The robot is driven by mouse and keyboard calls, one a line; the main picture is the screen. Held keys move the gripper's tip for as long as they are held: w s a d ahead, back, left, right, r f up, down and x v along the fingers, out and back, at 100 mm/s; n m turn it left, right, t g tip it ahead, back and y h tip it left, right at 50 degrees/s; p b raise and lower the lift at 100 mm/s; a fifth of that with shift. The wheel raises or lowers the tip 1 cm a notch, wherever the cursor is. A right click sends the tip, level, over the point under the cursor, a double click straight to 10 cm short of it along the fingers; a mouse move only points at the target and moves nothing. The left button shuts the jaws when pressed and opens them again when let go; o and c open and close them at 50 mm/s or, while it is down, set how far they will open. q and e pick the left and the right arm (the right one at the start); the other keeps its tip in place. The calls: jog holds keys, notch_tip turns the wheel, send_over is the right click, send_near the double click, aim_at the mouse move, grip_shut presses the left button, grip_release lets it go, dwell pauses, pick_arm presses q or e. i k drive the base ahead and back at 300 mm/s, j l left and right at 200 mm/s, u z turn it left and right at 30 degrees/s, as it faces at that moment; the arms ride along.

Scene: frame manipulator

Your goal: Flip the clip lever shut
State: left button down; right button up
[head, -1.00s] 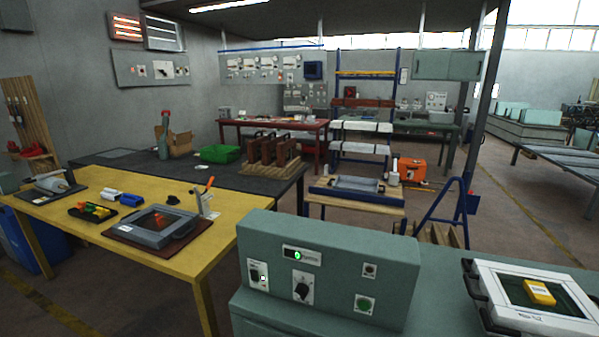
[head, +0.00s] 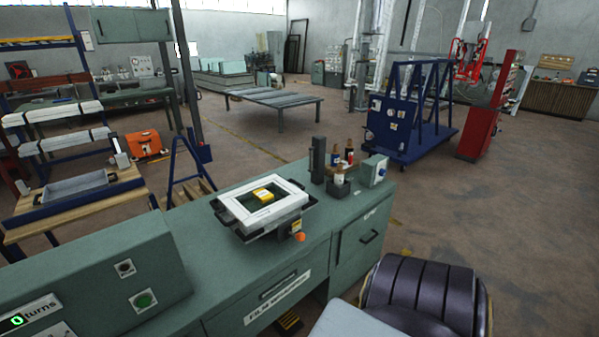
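A white rectangular frame (head: 240,212) sits on the green bench, with a yellow block (head: 262,195) on its dark green centre. Black parts stick out at its corners and along its near side. A small metal fitting with an orange knob (head: 300,237) is at its near right corner. I cannot make out for certain which part is the clip lever, or whether it is open or shut. Neither gripper is in view.
The green bench (head: 205,262) carries a control box (head: 95,275) at left, and bottles (head: 348,155), a dark upright block (head: 318,160) and a small grey-green box (head: 374,171) at right. A blue trestle (head: 188,170) stands behind. Open floor lies to the right.

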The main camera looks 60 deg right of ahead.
aim_at(301, 237)
jog(key=z, duration=1.85)
jog(key=i+l+z, duration=0.1)
jog(key=l+z, duration=0.25)
jog(key=j, duration=0.1)
